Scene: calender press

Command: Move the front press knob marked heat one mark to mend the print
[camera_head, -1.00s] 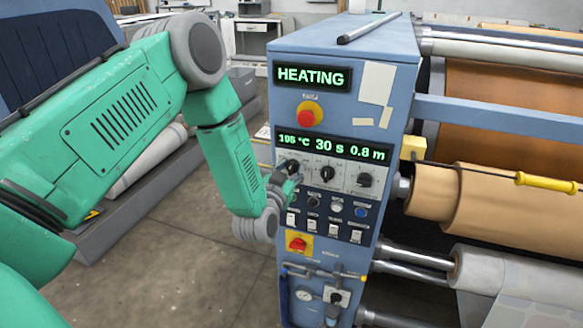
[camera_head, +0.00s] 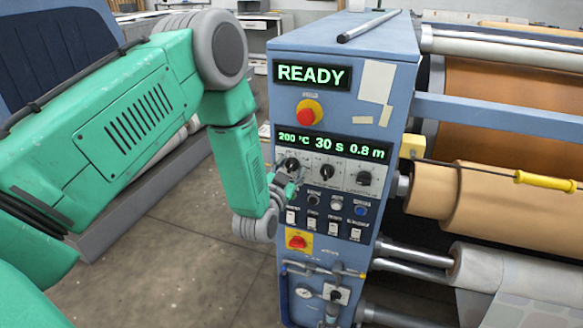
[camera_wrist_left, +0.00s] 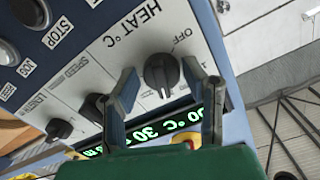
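The heat knob (camera_wrist_left: 161,73) is black, on a white plate printed HEAT °C, with OFF beside it in the left wrist view. In the head view it is the leftmost knob (camera_head: 292,164) on the press panel (camera_head: 318,170). My left gripper (camera_wrist_left: 158,68) is open, its fingertips apart on either side of the knob. I see gaps between fingers and knob, and cannot tell whether either touches. In the head view the left gripper (camera_head: 287,184) is at the panel, just below the knob. The display (camera_head: 332,147) reads 200 °C, 30 s, 0.8 m. My right gripper is not in view.
A sign (camera_head: 311,74) reads READY. Two more knobs (camera_head: 327,171) sit right of the heat knob, with buttons and switches below. A red knob (camera_head: 297,242) on yellow is under them, and a red button (camera_head: 307,115) above. Rollers (camera_head: 490,205) fill the right side.

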